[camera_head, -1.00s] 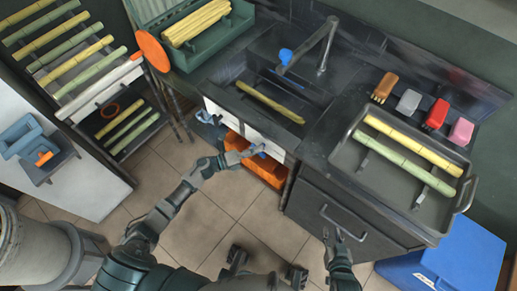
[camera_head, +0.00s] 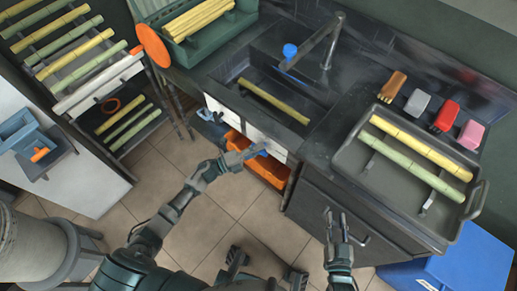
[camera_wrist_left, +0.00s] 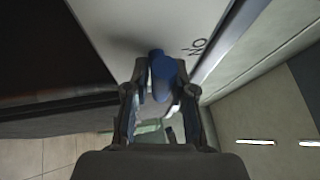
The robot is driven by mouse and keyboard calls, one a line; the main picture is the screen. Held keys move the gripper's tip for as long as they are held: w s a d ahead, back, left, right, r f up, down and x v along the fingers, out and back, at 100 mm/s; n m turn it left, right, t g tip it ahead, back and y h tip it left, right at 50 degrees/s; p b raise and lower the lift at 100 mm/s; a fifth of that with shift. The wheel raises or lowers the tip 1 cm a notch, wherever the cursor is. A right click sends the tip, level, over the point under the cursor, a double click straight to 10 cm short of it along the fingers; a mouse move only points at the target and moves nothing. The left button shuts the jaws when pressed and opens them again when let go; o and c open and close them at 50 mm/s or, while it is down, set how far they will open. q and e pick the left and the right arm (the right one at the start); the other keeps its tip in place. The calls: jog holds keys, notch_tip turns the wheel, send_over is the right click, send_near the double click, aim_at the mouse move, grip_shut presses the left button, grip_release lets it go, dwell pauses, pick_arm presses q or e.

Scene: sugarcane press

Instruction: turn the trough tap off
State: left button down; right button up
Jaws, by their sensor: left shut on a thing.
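The trough (camera_head: 232,72) is a dark sink set in the counter, with a yellow cane stalk (camera_head: 273,101) lying in it. A white panel (camera_head: 272,145) is on its front. My left gripper (camera_head: 259,149) is at this panel, shut on a small blue tap handle. In the left wrist view the blue handle (camera_wrist_left: 163,75) sits between the two fingers, in front of the white panel with partly visible dark lettering. The fingers hide part of the handle. My right gripper (camera_head: 336,212) is apart from everything, in front of the dark cabinet, with its fingers spread and nothing between them.
A faucet (camera_head: 322,42) with a blue end stands behind the trough. A grey tray (camera_head: 372,192) with two stalks lies at the right, near several coloured brushes. An orange bin (camera_head: 272,171) is below the panel. A blue bin (camera_head: 465,258) stands at lower right.

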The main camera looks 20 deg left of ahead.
pick_arm(q)
jog(key=shift+w+a, duration=0.15)
jog(key=c, duration=1.2)
grip_release()
jog(key=shift+o, duration=1.2)
jog(key=shift+f, duration=0.15)
jog(key=shift+a, duration=0.2)
jog(key=v, duration=1.2)
jog(key=shift+d+f, duration=0.1)
